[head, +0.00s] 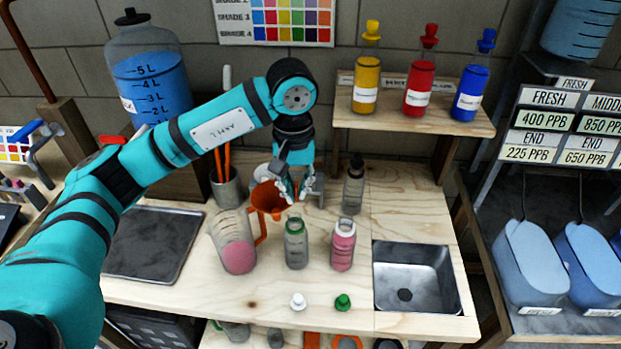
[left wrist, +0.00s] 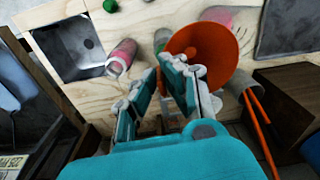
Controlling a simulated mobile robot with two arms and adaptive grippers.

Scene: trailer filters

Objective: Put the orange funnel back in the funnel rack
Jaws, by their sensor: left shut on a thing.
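The orange funnel (head: 266,199) is at my left gripper (head: 298,190), above the back middle of the wooden bench. In the left wrist view the funnel (left wrist: 212,48) shows its wide mouth, and my left gripper (left wrist: 168,70) meets its near edge. The gripper is shut on the funnel, though the exact contact is partly hidden by the fingers. A small grey metal piece (head: 320,187) behind the gripper may be part of the funnel rack; the arm hides most of that area. My right gripper is in neither view.
A jug with pink liquid (head: 237,243), a green-rimmed bottle (head: 296,245), a pink bottle (head: 343,245) and a dark bottle (head: 353,188) stand close by. A sink (head: 412,275) is to the right. A shelf (head: 415,121) with colored bottles overhangs the bench. The bench front is mostly clear.

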